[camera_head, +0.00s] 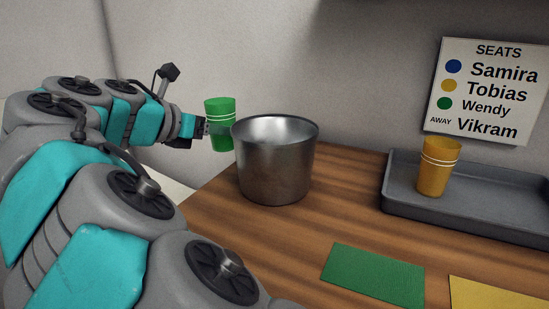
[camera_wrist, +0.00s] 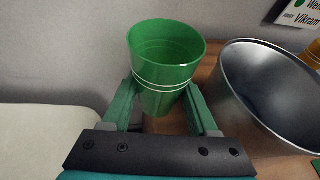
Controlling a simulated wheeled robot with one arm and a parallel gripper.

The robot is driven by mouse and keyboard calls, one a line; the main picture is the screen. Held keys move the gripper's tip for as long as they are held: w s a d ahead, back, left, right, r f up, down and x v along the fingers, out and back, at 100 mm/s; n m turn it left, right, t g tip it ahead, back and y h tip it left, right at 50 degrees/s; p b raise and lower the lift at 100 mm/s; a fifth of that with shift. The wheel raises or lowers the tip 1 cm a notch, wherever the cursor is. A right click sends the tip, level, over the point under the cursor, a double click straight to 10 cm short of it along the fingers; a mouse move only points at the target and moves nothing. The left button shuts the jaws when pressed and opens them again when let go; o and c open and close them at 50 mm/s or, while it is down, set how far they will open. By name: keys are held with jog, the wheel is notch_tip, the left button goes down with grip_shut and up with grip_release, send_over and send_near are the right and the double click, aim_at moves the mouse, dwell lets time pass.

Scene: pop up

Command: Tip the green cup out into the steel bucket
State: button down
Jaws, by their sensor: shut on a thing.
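The green cup (camera_head: 220,112) has white bands and is upright in my gripper (camera_head: 208,128), left of the steel bucket (camera_head: 276,170). In the wrist view my gripper (camera_wrist: 163,112) has one finger on each side of the green cup (camera_wrist: 165,65), shut on it. Its open mouth faces up, and the part of the inside that shows looks bare green; the bottom is hidden. The steel bucket (camera_wrist: 275,95) stands on the table close to the right of the cup, with its mouth open upward. The bottom of the bucket is hidden in the head view.
A yellow cup (camera_head: 439,168) stands on a grey tray (camera_head: 470,222) at the right. A green mat (camera_head: 374,275) and a yellow mat (camera_head: 495,294) lie on the wooden table (camera_head: 240,240) in front. A seats sign (camera_head: 486,90) is on the wall behind.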

aim_at(219, 106)
notch_tip(219, 106, up, 4)
jog(key=shift+s+a+r, duration=0.1)
jog(key=shift+s+r, duration=0.05)
jog(key=shift+r, duration=0.05)
jog(key=shift+s+r, duration=0.1)
jog(key=shift+r, duration=0.25)
